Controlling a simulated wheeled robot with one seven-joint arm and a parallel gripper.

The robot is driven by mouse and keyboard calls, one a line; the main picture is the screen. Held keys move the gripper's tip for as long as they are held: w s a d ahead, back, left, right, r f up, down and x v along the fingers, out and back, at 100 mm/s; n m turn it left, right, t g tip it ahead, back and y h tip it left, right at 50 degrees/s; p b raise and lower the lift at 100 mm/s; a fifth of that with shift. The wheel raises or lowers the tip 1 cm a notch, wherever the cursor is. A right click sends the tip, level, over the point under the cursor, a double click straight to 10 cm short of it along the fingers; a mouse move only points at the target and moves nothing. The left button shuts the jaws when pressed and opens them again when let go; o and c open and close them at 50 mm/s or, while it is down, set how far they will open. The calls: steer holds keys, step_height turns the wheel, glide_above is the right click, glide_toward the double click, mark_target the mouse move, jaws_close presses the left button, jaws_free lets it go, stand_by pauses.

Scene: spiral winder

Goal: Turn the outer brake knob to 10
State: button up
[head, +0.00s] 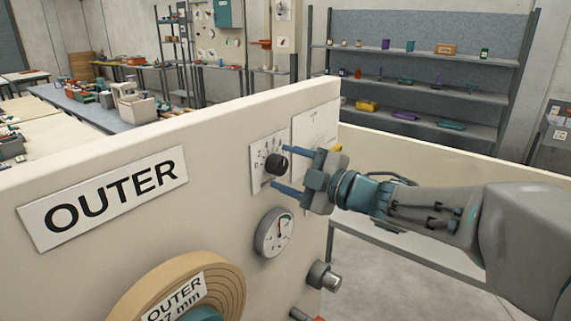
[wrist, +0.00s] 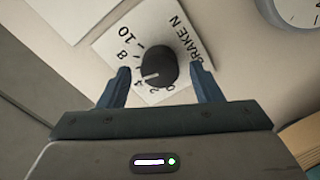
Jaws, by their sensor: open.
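The outer brake knob (head: 276,163) is a round black knob on a white scale plate (head: 258,172) fixed to the cream panel. In the wrist view the knob (wrist: 157,68) has a white pointer line aimed to the lower left, near the 4 side of the scale and well away from the 10. The 6 is hard to make out. My gripper (wrist: 160,69) is open, with one blue finger on each side of the knob and a gap visible at both sides. In the head view my gripper (head: 280,167) reaches the plate from the right.
A round gauge (head: 274,232) sits below the knob plate, and a silver knob (head: 323,276) is lower right. An OUTER sign (head: 104,198) and a tan roll (head: 220,280) are on the left. Another white plate (head: 316,132) is right of the knob plate.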

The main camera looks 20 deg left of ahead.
steer(key=shift+w+a, duration=0.2)
steer(key=shift+a, duration=0.3)
steer(key=c, duration=1)
steer(key=m+p, duration=0.3)
steer(key=m, duration=0.2)
steer(key=shift+d+r+m+p, duration=0.1)
steer(key=shift+r+m+p, duration=0.1)
steer(key=shift+m+p, duration=0.15)
steer(key=m+p, duration=0.2)
steer(key=m, duration=0.1)
steer(key=shift+f+m+p, duration=0.15)
steer(key=shift+m+p, duration=1.1)
steer(key=shift+m, duration=0.5)
